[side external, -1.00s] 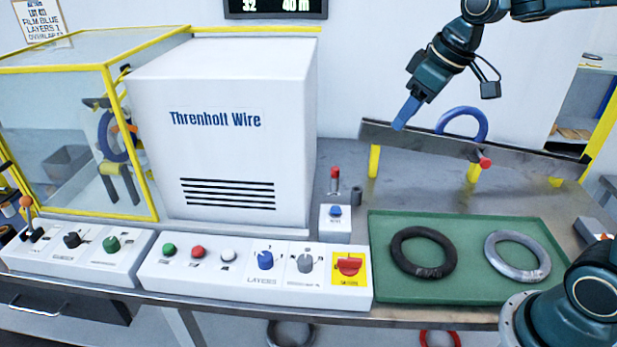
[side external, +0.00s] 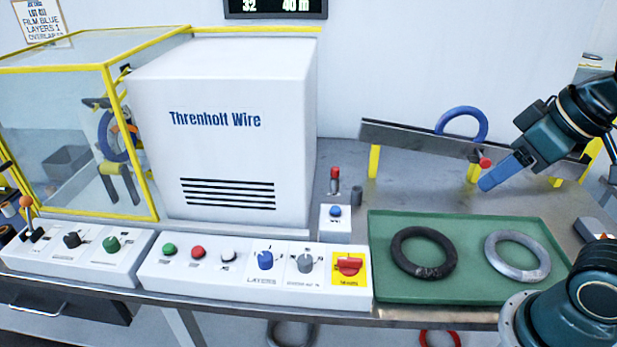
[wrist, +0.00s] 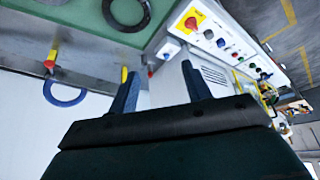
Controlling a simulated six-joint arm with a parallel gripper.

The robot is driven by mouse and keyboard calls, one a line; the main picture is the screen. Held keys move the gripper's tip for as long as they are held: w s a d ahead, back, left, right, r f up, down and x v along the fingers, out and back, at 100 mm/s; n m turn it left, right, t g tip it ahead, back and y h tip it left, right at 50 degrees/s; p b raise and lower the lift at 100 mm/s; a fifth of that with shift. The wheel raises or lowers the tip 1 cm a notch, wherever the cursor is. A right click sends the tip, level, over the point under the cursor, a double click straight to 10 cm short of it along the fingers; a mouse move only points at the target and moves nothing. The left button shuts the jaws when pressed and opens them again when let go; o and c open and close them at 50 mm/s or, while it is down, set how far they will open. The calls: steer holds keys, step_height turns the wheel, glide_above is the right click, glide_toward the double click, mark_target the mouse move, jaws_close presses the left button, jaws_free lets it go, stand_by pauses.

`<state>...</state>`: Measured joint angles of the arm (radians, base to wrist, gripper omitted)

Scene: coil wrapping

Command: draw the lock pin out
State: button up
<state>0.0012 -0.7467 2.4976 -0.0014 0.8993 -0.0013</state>
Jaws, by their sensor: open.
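A red-headed pin (side external: 485,162) sticks out of the front of the sloping grey rail (side external: 415,139); I take it as the lock pin. A blue coil (side external: 463,112) stands at the rail just behind it. My gripper (side external: 487,185) is just below and in front of the red head, tilted down to the left, and looks apart from it. In the wrist view the two blue fingers of my gripper (wrist: 160,78) are spread with nothing between them. There the red head (wrist: 49,65) and the blue coil (wrist: 66,93) lie left of the fingers.
A green tray (side external: 400,292) holds a black ring (side external: 398,252) and a silver ring (side external: 490,255). A second red-topped upright piece (side external: 335,180) stands beside a grey cylinder (side external: 356,195). The white machine (side external: 220,140) and its control panels are left.

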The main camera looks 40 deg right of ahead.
steer(key=w+d+f+n+t+y, duration=0.1)
steer(key=w+f+n+y, duration=0.2)
steer(key=w, duration=0.9)
steer(key=w+d+f+n+t+y, duration=0.1)
steer(key=w+f+n, duration=0.3)
steer(key=w, duration=0.8)
steer(key=m+t, duration=0.3)
steer(key=t, duration=0.2)
glide_toward(336, 168)
steer(key=s+d, duration=0.1)
steer(key=s, duration=0.2)
steer(key=shift+s, duration=0.25)
steer(key=shift+w, duration=0.15)
steer(key=shift+r+x, duration=0.2)
steer(key=shift+x, duration=6.55)
